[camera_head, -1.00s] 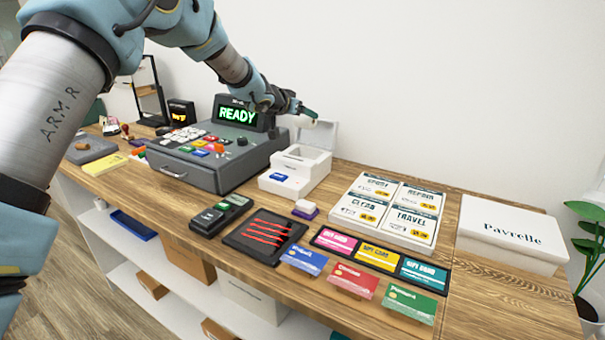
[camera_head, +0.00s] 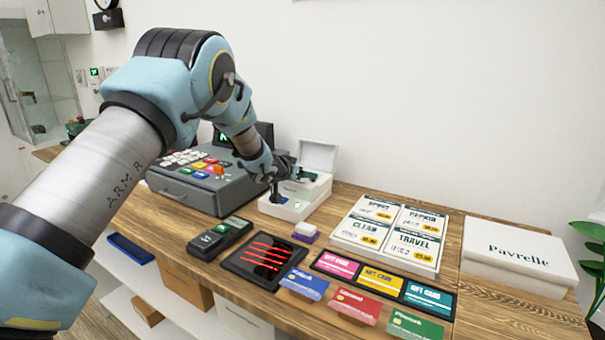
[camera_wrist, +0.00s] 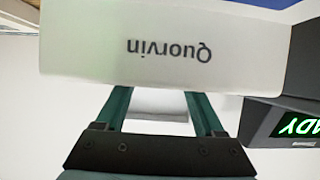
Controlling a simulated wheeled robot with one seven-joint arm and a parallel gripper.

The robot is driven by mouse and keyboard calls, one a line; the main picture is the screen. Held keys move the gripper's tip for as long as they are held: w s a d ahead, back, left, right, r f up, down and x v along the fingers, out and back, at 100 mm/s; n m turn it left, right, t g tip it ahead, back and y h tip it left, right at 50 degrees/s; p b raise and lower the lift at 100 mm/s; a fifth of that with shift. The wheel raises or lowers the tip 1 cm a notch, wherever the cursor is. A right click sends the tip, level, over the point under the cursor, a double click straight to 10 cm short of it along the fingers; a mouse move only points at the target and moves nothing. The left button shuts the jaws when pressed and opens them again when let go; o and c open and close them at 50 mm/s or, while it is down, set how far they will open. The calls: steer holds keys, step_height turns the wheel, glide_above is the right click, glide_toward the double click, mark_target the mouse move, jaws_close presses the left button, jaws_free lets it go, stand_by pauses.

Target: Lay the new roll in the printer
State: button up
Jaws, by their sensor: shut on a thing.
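The white printer (camera_head: 285,206) stands right of the cash register, its pale lid (camera_head: 319,155) raised at the back. My gripper (camera_head: 302,178) is over the printer's open top, in front of the lid. In the wrist view its two green fingers (camera_wrist: 160,98) are apart with a small pale piece, seemingly the white roll (camera_wrist: 160,103), between them. The roll is mostly hidden. A white face lettered "Quorvin" (camera_wrist: 165,50), upside down, covers the fingertips' far end; I cannot tell whether it is part of the printer.
The grey cash register (camera_head: 195,195) stands close on the left. A card terminal (camera_head: 219,238), a black tray (camera_head: 245,262) with red pens and a white-and-purple block (camera_head: 304,232) lie in front. A price board (camera_head: 390,232) and a white box (camera_head: 515,255) stand to the right.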

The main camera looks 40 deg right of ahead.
steer(key=shift+f, duration=0.1)
steer(key=o, duration=1.1)
steer(key=b+v, duration=0.3)
steer(key=v, duration=0.9)
steer(key=shift+w+b, duration=0.1)
steer(key=shift+b, duration=0.2)
